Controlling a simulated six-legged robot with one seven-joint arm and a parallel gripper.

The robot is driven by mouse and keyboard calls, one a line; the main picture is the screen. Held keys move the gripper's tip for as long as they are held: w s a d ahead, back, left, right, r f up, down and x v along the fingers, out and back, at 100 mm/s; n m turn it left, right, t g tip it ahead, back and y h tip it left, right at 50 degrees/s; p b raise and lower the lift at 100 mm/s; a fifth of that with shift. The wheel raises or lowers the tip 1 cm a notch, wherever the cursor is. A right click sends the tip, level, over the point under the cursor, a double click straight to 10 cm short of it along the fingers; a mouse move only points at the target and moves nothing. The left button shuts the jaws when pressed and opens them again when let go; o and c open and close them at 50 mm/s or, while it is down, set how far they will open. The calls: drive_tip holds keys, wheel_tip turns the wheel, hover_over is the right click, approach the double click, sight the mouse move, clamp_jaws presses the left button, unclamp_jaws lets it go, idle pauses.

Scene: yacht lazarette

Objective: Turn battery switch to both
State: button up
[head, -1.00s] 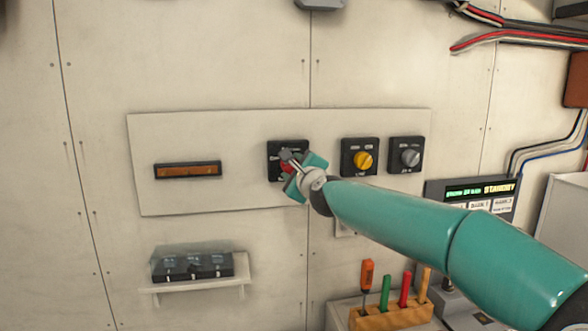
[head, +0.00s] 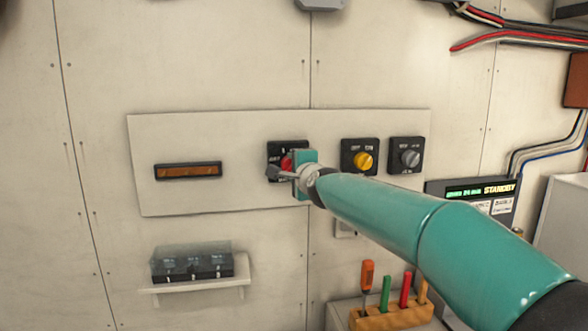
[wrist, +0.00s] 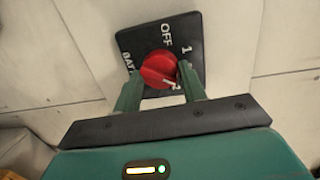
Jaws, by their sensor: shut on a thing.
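The battery switch is a black square plate with a red round knob (wrist: 160,68), mounted on the white wall panel. In the wrist view its plate (wrist: 135,42) reads OFF, 1 and BATT, with a partly covered 2 near the right finger. My gripper (wrist: 161,85) is shut on the red knob, one finger on each side. In the head view my gripper (head: 290,172) covers much of the plate (head: 287,148), and only part of the red knob (head: 286,162) shows.
A yellow-knob switch (head: 363,160) and a grey-knob switch (head: 410,158) sit close on the right. An orange-brown bar fitting (head: 188,171) is on the left. A tool rack (head: 392,318) and a STANDBY display (head: 470,192) are below right.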

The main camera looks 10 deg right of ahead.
drive_tip(key=shift+n, duration=0.9)
drive_tip(key=o, duration=1)
drive_tip(key=shift+c, duration=0.2)
drive_tip(key=shift+s, duration=0.1)
drive_tip(key=s+d+r, duration=0.1)
drive_tip(key=s, duration=1.2)
drive_tip(key=shift+s+d+r, duration=0.15)
drive_tip(key=shift+s, duration=0.1)
idle(0.7)
